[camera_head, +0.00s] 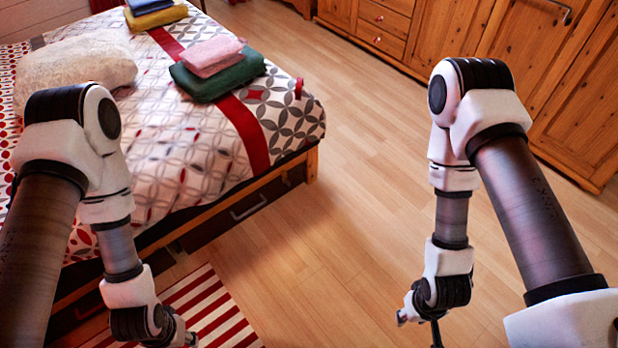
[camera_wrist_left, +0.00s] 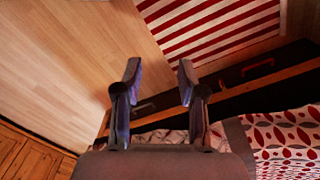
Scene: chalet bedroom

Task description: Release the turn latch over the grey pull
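The grey pull (camera_head: 248,206) is a bar handle on the dark drawer front under the bed. It also shows in the left wrist view (camera_wrist_left: 143,107), between and beyond the fingers. I cannot make out the turn latch over it in either view. My left gripper (camera_wrist_left: 158,76) is open and empty, apart from the drawer front. In the head view it is at the bottom left, over the striped rug, with its tips partly cut off. My right gripper (camera_head: 420,316) hangs over bare floor, right of the drawer; its finger opening is unclear.
The bed (camera_head: 170,160) has a wooden side rail and carries folded towels (camera_head: 222,75). A red pull (camera_wrist_left: 257,67) is on another drawer front. A red-and-white rug (camera_head: 215,312) lies beside it. Wooden cabinets (camera_head: 430,40) stand at the back right; the floor between is clear.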

